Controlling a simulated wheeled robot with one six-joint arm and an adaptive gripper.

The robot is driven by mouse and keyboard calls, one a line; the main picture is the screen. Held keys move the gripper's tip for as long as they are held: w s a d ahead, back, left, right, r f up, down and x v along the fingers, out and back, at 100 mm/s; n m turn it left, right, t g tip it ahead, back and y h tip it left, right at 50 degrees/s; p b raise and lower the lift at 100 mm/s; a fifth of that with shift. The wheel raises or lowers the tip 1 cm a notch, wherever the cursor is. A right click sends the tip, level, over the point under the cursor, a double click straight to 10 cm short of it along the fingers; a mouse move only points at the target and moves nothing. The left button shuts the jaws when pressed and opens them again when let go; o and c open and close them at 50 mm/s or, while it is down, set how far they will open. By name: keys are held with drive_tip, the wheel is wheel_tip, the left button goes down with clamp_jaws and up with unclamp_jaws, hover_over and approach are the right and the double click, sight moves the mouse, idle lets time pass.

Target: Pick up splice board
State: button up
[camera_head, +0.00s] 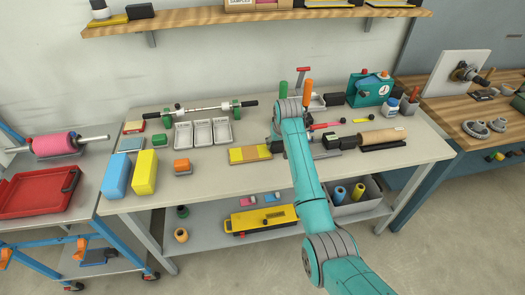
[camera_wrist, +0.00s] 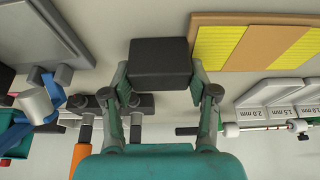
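The splice board appears to be the flat tan board with yellow strips (camera_head: 250,154), lying on the workbench left of my arm. It also shows in the wrist view (camera_wrist: 257,42) at the upper right, beyond the fingers and cut off by the frame edge. My gripper (camera_wrist: 160,72) has a black block (camera_wrist: 160,62) between its two fingers, with the fingertips close against its sides. Whether they press on it is unclear. In the head view my arm hides the fingers.
Grey trays (camera_head: 201,132) stand behind the board, and a rod with green supports (camera_head: 210,108) lies behind them. A brown roller (camera_head: 382,139) lies right of my arm. Bare bench lies in front of the board.

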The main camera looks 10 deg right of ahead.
drive_tip(key=shift+c, duration=0.9)
